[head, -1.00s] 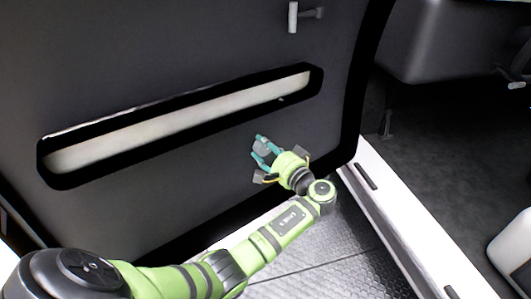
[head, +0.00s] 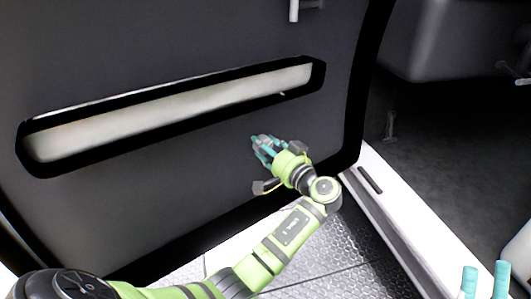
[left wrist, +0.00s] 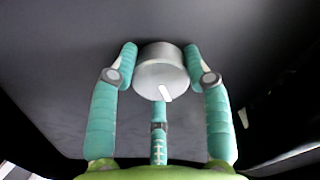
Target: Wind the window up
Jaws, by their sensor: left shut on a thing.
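A silver round knob (left wrist: 160,70) with a pale mark on its face stands out from the dark door panel (head: 200,160). In the left wrist view my left gripper (left wrist: 160,85) has its teal fingers around the knob, shut on it. In the head view my left gripper (head: 266,146) is at the lower right of the door panel, with the knob mostly hidden among its fingers. A long pale slot with a black border (head: 180,110) lies above it; whether this is the window I cannot tell. My right gripper (head: 486,282) shows only as two separated teal fingertips at the lower right, open.
A light grey handle (head: 294,10) sticks out at the top of the door. A white sill (head: 400,220) runs to the right of the door, beside a textured floor (head: 320,250). The dark cabin floor (head: 445,140) beyond looks mostly clear.

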